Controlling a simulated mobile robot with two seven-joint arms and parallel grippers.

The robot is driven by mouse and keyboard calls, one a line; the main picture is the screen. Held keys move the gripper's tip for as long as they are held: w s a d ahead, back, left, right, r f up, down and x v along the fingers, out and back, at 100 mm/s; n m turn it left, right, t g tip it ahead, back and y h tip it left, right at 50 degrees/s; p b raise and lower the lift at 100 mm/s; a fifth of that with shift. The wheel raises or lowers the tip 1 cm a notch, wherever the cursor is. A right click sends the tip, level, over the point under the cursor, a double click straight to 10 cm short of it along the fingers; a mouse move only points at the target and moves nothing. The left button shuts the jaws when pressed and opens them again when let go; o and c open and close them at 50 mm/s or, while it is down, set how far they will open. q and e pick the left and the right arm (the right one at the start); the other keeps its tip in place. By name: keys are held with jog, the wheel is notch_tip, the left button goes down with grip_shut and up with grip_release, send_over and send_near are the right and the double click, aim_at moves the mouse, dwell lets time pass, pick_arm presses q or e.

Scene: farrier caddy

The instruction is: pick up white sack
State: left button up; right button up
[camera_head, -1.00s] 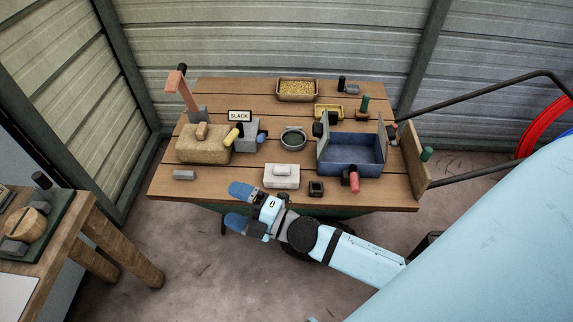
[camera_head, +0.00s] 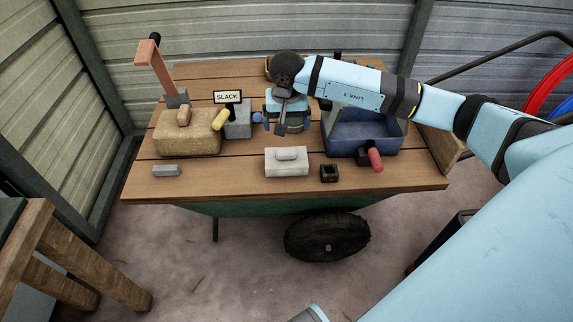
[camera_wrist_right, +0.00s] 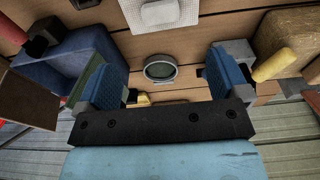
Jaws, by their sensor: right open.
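The white sack (camera_head: 287,167) is a pale, low block with a smaller rounded lump on top. It lies on the wooden table top near the front edge in the head view. It also shows at the top edge of the right wrist view (camera_wrist_right: 160,13), partly cut off. My right gripper (camera_head: 286,118) is open, pointing down over the table behind the sack, apart from it. In the wrist view its blue fingers are spread wide, with a round dark dish (camera_wrist_right: 160,69) seen between them. My left gripper is not in view.
A blue bin (camera_head: 365,135) with a red-handled tool (camera_head: 374,158) stands right of the sack. A small dark square holder (camera_head: 329,173) sits close beside it. A tan sack (camera_head: 187,142), a SLACK sign (camera_head: 228,97) and a grey bar (camera_head: 166,170) are to the left.

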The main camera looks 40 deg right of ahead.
send_over(286, 150)
jog(key=s, duration=0.1)
jog(key=f, duration=0.6)
jog(key=shift+s+a+f, duration=0.1)
jog(key=shift+a+f, duration=0.1)
jog(key=shift+a, duration=0.2)
jog(key=shift+w+d+f+b, duration=0.1)
jog(key=shift+w+f+b, duration=0.05)
jog(key=shift+f, duration=0.85)
jog(key=shift+w+d+f+b, duration=0.1)
jog(key=shift+d+f+b, duration=0.1)
jog(key=shift+f, duration=0.75)
jog(key=shift+w+d+f+b, duration=0.1)
jog(key=shift+w+f+b, duration=0.05)
jog(key=shift+f, duration=0.85)
jog(key=shift+c, duration=0.4)
jog(key=shift+r, duration=0.1)
jog(key=c, duration=1.2)
jog(key=shift+c, duration=0.2)
jog(key=shift+r, duration=0.1)
notch_tip(286, 150, up, 20)
jog(key=p, duration=0.1)
jog(key=shift+p, duration=0.35)
